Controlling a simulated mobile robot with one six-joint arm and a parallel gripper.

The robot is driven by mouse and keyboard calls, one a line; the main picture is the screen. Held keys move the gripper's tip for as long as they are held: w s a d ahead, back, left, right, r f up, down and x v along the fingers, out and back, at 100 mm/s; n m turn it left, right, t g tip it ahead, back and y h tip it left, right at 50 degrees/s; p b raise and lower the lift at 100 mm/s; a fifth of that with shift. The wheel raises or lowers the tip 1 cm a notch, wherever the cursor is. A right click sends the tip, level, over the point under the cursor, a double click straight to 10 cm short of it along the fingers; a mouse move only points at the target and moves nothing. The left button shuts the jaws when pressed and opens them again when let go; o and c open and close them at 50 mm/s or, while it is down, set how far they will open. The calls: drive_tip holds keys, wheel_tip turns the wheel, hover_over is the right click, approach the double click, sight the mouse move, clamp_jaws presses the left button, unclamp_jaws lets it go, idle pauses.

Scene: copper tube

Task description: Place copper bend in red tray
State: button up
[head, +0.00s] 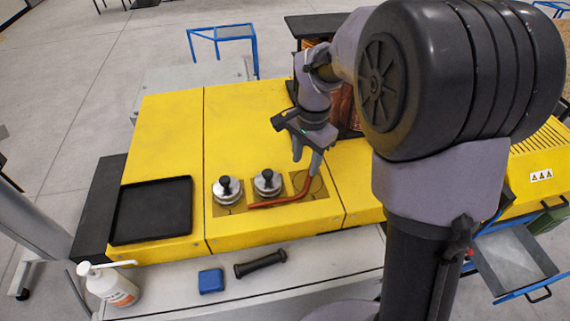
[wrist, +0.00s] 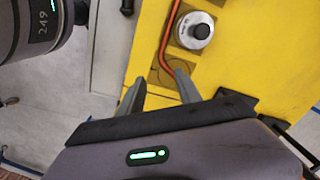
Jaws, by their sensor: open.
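The copper bend (head: 278,202) is a thin orange-red tube lying along the front of the yellow machine top, its right end curving up near my gripper. It also shows in the wrist view (wrist: 166,38), running up from near the fingertips. My gripper (head: 307,160) is open and points down over the machine's front; it also shows in the wrist view (wrist: 154,73). Whether a finger touches the tube cannot be told. No red tray shows; a black, empty tray (head: 152,210) lies at the machine's left end.
Two silver clamps with black knobs, one (head: 227,189) left of the other (head: 267,182), stand beside the tube. A white bottle (head: 112,286), blue block (head: 211,281) and black bar (head: 260,263) are on the grey bench in front. The yellow top behind the clamps is clear.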

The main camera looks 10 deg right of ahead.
hover_over(298, 194)
drive_tip(key=f, duration=0.8)
drive_tip(key=shift+s+d+f, duration=0.2)
drive_tip(key=shift+d+f, duration=0.1)
drive_tip(key=shift+d, duration=0.1)
drive_tip(key=shift+s+f, duration=0.1)
drive_tip(key=shift+f, duration=0.3)
drive_tip(key=f, duration=0.3)
drive_tip(key=a+f, duration=0.1)
drive_tip(key=shift+w+f, duration=0.3)
drive_tip(key=shift+f, duration=0.1)
drive_tip(key=shift+s+d, duration=0.1)
drive_tip(key=shift+s, duration=0.05)
drive_tip(key=shift+c, duration=0.2)
clamp_jaws()
